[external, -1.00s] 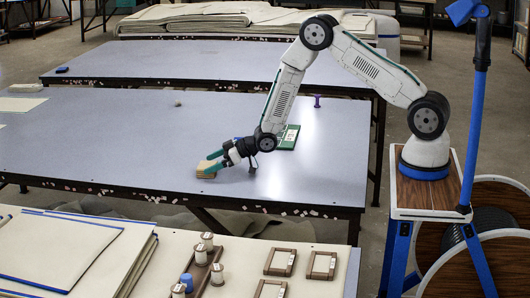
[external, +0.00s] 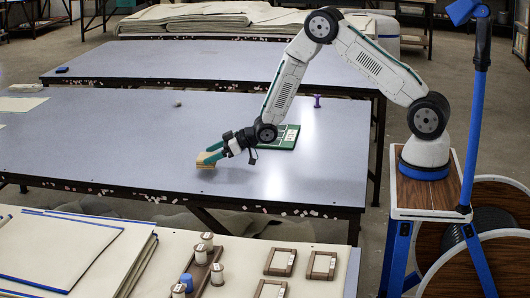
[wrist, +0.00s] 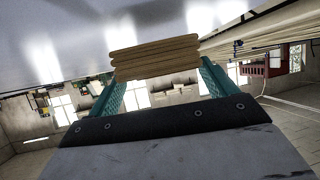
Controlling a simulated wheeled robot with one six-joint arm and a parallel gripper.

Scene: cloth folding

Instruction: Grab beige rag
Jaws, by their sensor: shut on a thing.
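The beige rag (external: 206,160) is a small folded stack of layers near the front edge of the table (external: 120,130). My gripper (external: 213,153) reaches it from the right with teal fingers, shut on it. In the wrist view the rag (wrist: 155,58) shows its stacked layers between the two teal fingertips (wrist: 160,75). I cannot tell whether the rag touches the tabletop or hangs just above it.
A green board (external: 280,137) and a purple spool-like item (external: 317,101) lie behind my wrist. A small round item (external: 178,104) sits farther back. In front, another table holds cream sheets (external: 55,250), spools (external: 200,255) and brown frames (external: 281,262). The table's left is mostly clear.

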